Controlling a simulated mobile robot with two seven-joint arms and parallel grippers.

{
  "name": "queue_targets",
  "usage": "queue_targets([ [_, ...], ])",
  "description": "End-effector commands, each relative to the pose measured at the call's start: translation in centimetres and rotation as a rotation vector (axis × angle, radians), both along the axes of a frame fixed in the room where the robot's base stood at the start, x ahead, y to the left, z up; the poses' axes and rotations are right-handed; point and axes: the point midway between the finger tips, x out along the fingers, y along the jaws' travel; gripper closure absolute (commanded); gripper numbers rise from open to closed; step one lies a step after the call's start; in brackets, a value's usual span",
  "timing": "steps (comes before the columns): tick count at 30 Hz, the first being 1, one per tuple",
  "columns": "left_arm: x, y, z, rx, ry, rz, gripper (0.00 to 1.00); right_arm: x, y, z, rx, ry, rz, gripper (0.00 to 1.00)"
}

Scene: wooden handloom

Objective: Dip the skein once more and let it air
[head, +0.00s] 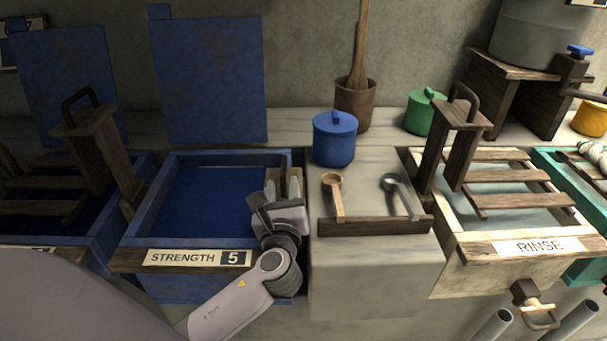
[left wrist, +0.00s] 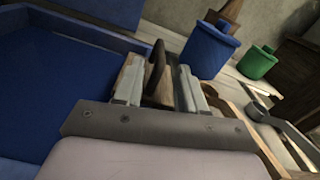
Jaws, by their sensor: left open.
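The open blue vat (head: 210,200) holds flat dark blue liquid and bears the label STRENGTH 5 (head: 197,258). My left gripper (head: 282,182) is open at the vat's right rim. In the left wrist view its fingers (left wrist: 161,80) stand on either side of a dark upright handle (left wrist: 154,68) with brown wood beside it. I cannot tell whether they touch it. No skein shows clearly in the blue vat. Pale rolled bundles (head: 594,152) lie at the far right edge, partly cut off. My right gripper is not in view.
Right of the vat, a stone block (head: 375,265) carries a tray with a wooden spoon (head: 336,197) and a metal ladle (head: 401,192). A blue lidded pot (head: 334,140) stands behind. The slatted RINSE basin (head: 505,222) is farther right. Another dark vat stands left.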

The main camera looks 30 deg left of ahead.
Motion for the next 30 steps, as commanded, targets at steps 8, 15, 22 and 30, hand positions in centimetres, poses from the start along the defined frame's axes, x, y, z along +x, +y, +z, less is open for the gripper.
queue_targets([
  [8, 2.1, 1.6, 0.1, 0.003, -0.001, 0.005, 0.60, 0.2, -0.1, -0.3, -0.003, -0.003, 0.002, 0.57],
  [15, 5.0, 3.3, 0.0, 0.001, 0.000, 0.005, 0.60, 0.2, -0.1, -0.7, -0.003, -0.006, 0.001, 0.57],
  [22, 6.0, 3.9, 0.0, 0.000, 0.001, 0.004, 0.60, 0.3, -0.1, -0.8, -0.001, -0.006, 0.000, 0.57],
  [30, 6.0, 3.9, 0.0, 0.000, 0.001, 0.004, 0.83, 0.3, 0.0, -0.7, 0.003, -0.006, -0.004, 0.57],
])
